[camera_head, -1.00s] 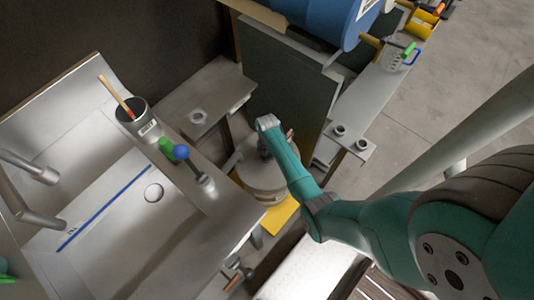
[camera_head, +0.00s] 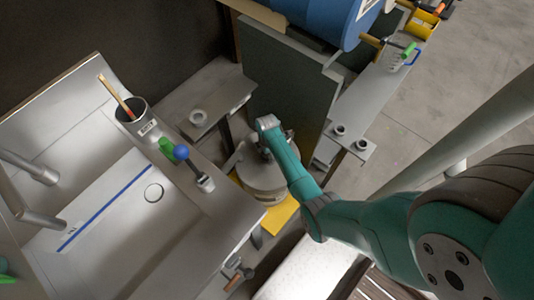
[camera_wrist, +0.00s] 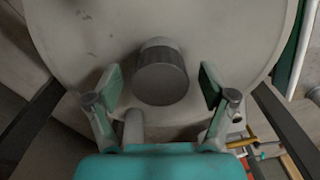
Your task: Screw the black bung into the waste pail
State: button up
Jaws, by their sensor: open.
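The waste pail (camera_head: 262,181) is a pale grey round drum beside the metal counter, partly hidden by my arm in the head view. Its lid (camera_wrist: 215,30) fills most of the wrist view. The dark grey, ribbed black bung (camera_wrist: 161,78) stands on the lid; how deep it sits in the opening I cannot tell. My gripper (camera_wrist: 162,84) is open, one finger on each side of the bung, with a visible gap on both sides. A pale stub (camera_wrist: 134,127) shows on the lid near the gripper. The fingers are mostly hidden by my arm in the head view.
A dark upright panel (camera_head: 290,85) stands just behind the pail. The sink counter (camera_head: 225,215) edges it on the left, with a blue-knobbed tool (camera_head: 181,152) on top. A yellow mat (camera_head: 281,214) lies under the pail. A shelf (camera_head: 365,110) stands to the right.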

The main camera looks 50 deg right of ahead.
jog(key=shift+r, duration=0.1)
notch_tip(320, 180, up, 12)
dwell(0.5)
jog(key=s+a+f+m+t+h, duration=0.1)
jog(key=s+a+f+m+t, duration=0.15)
jog(key=s+a, duration=0.4)
jog(key=s+a+f+m+t+h, duration=0.1)
jog(key=s+a+m+t, duration=0.2)
jog(key=s+a, duration=0.35)
jog(key=s+a+r+m+t, duration=0.2)
jog(key=s+a+r+t, duration=0.1)
jog(key=s+r, duration=0.35)
jog(key=s+a+r+m+t, duration=0.3)
jog(key=s+r, duration=0.3)
jog(key=r, duration=0.2)
jog(key=s+a+r+m+t+y, duration=0.1)
jog(key=s+r, duration=0.2)
jog(key=r, duration=0.5)
jog(key=s+a+r+m+t+y, duration=0.1)
jog(key=s+r, duration=0.3)
jog(key=r, duration=0.5)
jog(key=shift+a+m+t, duration=0.25)
jog(key=shift+m+t, duration=0.3)
jog(key=shift+t, duration=0.1)
jog(key=shift+r, duration=0.1)
